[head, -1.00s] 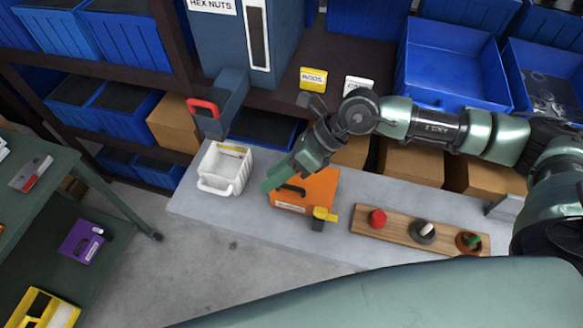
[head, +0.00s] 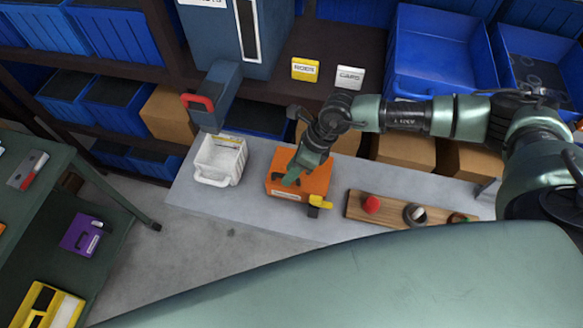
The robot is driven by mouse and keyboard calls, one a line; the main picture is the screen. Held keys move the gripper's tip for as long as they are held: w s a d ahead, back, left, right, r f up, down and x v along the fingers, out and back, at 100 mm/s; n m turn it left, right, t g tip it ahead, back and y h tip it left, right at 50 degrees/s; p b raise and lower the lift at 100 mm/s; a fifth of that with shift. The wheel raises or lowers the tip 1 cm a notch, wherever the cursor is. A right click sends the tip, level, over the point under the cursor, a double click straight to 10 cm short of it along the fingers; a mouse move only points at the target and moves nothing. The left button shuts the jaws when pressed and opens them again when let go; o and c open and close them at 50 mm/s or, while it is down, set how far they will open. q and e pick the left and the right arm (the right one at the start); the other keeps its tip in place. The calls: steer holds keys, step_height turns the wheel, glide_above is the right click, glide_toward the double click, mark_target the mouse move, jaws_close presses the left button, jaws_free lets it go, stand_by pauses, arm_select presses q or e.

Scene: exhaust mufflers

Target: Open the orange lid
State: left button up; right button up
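The orange lid (head: 311,187) tops a small box on the grey bench, and it looks shut. My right gripper (head: 291,179) is over the lid's top, at its dark handle, which it mostly hides. I cannot tell whether its fingers are open or closed on the handle. A yellow and black latch-like piece (head: 319,203) sits at the box's front right corner. My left gripper is not in view.
A wooden board with knobs (head: 390,211) lies to the right. Bare bench (head: 262,215) shows in front.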

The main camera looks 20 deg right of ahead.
jaws_close()
stand_by(1.4)
